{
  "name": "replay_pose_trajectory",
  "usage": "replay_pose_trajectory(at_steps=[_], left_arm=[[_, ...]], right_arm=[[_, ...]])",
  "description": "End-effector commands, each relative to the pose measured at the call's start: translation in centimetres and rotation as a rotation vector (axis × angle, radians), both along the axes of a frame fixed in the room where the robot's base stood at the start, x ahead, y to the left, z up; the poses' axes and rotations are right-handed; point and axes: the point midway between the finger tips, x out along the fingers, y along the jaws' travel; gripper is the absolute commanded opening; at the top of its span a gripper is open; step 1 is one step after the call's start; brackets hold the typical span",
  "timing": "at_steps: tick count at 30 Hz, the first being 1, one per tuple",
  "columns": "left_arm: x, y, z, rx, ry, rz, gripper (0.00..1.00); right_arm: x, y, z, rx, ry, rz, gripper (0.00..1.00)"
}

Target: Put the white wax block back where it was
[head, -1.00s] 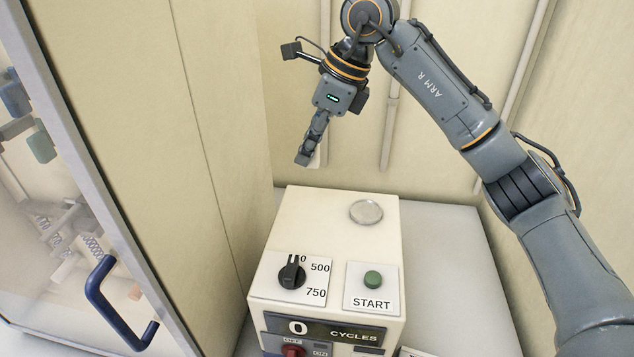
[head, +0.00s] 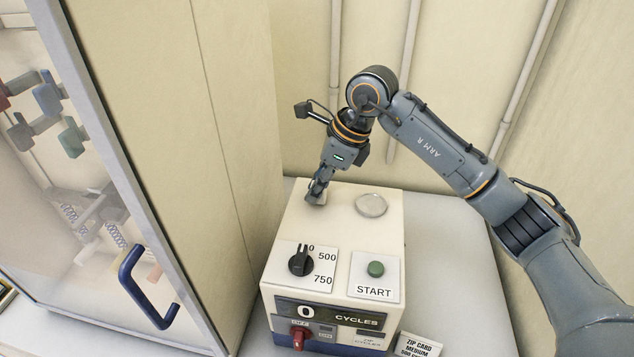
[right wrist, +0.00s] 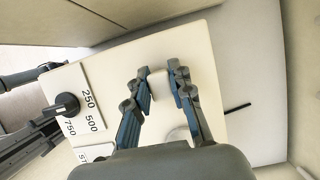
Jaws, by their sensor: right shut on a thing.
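My right gripper (head: 315,195) is at the back left of the top of the cream control box (head: 345,225). In the right wrist view, my right gripper (right wrist: 160,78) is shut on the white wax block (right wrist: 161,87), which sits between its two fingertips. In the head view the block is mostly hidden by the fingers. The gripper points down at the box top; I cannot tell whether the block touches it. A round clear disc (head: 371,205) lies on the box top to the right of the gripper. My left gripper is not in view.
The box front carries a black dial (head: 300,261), a green START button (head: 376,269) and a red switch (head: 298,338). A glass door with a blue handle (head: 142,290) stands at the left. A zip card label (head: 417,345) is at front right. The grey bench (head: 455,260) is clear to the right.

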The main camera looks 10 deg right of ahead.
Motion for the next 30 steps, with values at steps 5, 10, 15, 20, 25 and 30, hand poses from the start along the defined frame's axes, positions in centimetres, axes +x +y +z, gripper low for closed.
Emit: replay_pose_trajectory(at_steps=[5, 10, 15, 20, 25, 30], left_arm=[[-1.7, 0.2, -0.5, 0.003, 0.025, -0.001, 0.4], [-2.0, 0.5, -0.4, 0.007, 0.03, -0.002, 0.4], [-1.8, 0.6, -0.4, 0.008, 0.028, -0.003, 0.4], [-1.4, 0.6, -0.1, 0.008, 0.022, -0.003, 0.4], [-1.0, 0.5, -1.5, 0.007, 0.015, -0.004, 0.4], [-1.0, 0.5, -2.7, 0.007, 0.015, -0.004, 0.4]], right_arm=[[0.0, 0.0, -0.3, 0.0, 0.0, 0.0, 0.26], [0.0, 0.0, -0.2, 0.0, 0.001, 0.0, 0.44], [0.0, 0.0, -0.2, 0.0, 0.001, 0.0, 0.44], [0.0, -0.1, 0.3, 0.001, -0.001, 0.0, 0.44], [-0.3, -1.2, 2.7, 0.0, -0.006, -0.001, 0.44], [-0.9, -2.5, 6.2, 0.0, -0.005, -0.001, 0.44]])
